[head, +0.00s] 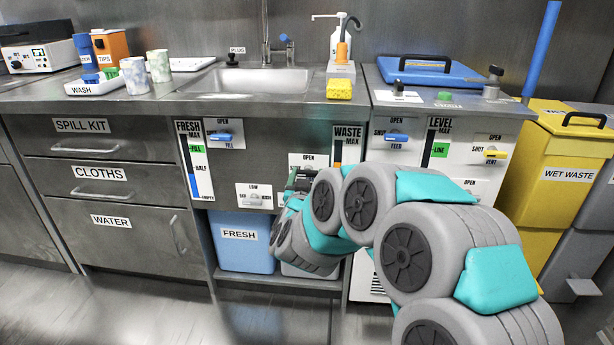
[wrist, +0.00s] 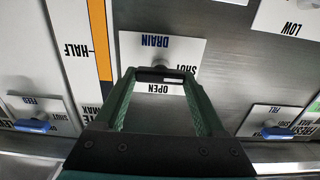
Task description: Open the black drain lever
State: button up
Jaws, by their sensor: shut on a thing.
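The black drain lever (wrist: 158,76) sits on a white plate (wrist: 140,50) marked DRAIN, SHUT and OPEN, which appears upside down in the wrist view. My gripper (wrist: 160,80) has its two green fingers around the lever, shut on it. The fingers partly cover the lever, so its exact angle is hard to tell. In the head view the plate (head: 308,158) shows only its OPEN mark, and my gripper (head: 300,180) hides the lever.
Blue FEED (head: 397,137) and FILL (head: 222,137) levers and a yellow VENT lever (head: 496,155) are on nearby plates. A LOW switch plate (head: 254,196) is left of my gripper. A blue FRESH tank (head: 246,240) stands below. The sink (head: 262,80) is above.

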jog(key=shift+f+m+b, duration=0.1)
jog(key=shift+m+b, duration=0.25)
jog(key=shift+m, duration=0.05)
jog(key=shift+c, duration=0.2)
jog(key=m+b, duration=0.1)
jog(key=m, duration=0.2)
jog(key=shift+f+b, duration=0.1)
jog(key=shift+b, duration=0.3)
jog(key=m+b, duration=0.2)
jog(key=m, duration=0.2)
jog(key=shift+d+m+b, duration=0.15)
jog(key=shift+m+b, duration=0.15)
jog(key=m+b, duration=0.2)
jog(key=m, duration=0.1)
jog(key=shift+f+m, duration=0.1)
jog(key=shift+m, duration=0.2)
jog(key=shift+m+b, duration=0.9)
jog(key=shift+m, duration=1.4)
jog(key=o, duration=1.3)
jog(key=shift+d, duration=0.1)
